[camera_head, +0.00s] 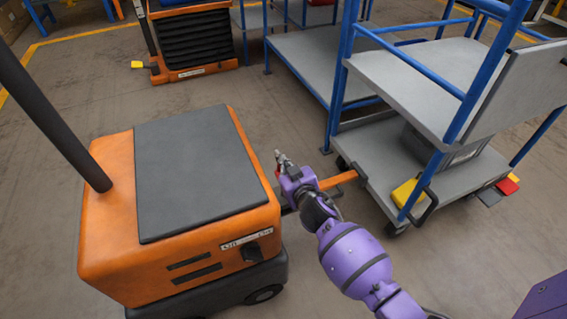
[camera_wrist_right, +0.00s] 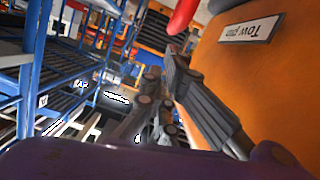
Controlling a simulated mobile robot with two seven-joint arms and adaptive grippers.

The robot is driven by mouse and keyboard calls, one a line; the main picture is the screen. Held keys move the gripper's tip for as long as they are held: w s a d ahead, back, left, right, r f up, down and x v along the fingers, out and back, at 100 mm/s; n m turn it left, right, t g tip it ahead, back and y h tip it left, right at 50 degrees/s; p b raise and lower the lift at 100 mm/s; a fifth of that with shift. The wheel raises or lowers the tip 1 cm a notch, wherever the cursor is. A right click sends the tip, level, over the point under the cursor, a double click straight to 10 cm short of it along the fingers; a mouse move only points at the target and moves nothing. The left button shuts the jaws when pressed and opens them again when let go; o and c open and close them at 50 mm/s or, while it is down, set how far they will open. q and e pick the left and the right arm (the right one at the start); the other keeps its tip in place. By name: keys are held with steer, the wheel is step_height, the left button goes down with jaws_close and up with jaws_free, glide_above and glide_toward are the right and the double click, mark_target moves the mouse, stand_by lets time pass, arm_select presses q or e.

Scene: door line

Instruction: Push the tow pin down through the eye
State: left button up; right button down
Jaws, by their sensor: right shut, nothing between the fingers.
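The tow pin's red end (camera_wrist_right: 183,16) shows at the top of the right wrist view, beside a label reading "Tow pin" (camera_wrist_right: 251,28) on the orange tug. In the head view only a small red bit (camera_head: 277,171) shows beside my gripper; the eye and the pin's shaft are hidden. My right gripper (camera_head: 281,158) is shut and empty at the tug's right side, above the hitch. Its fingers (camera_wrist_right: 162,68) point toward the red end in the wrist view; whether they touch it I cannot tell. My left gripper is not in view.
The orange tug (camera_head: 105,220) stands at left. An orange drawbar (camera_head: 338,179) runs from beneath my right gripper to the grey cart (camera_head: 388,170) with blue rails. An orange lift (camera_head: 205,59) stands behind.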

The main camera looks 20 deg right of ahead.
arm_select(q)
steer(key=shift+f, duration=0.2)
arm_select(e)
steer(key=shift+f, duration=0.35)
step_height(320, 180, down, 8)
steer(key=b, duration=0.5)
steer(key=shift+f, duration=0.2)
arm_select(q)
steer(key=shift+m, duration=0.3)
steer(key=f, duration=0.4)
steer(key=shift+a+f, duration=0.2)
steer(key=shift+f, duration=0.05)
arm_select(e)
steer(key=shift+d, duration=0.1)
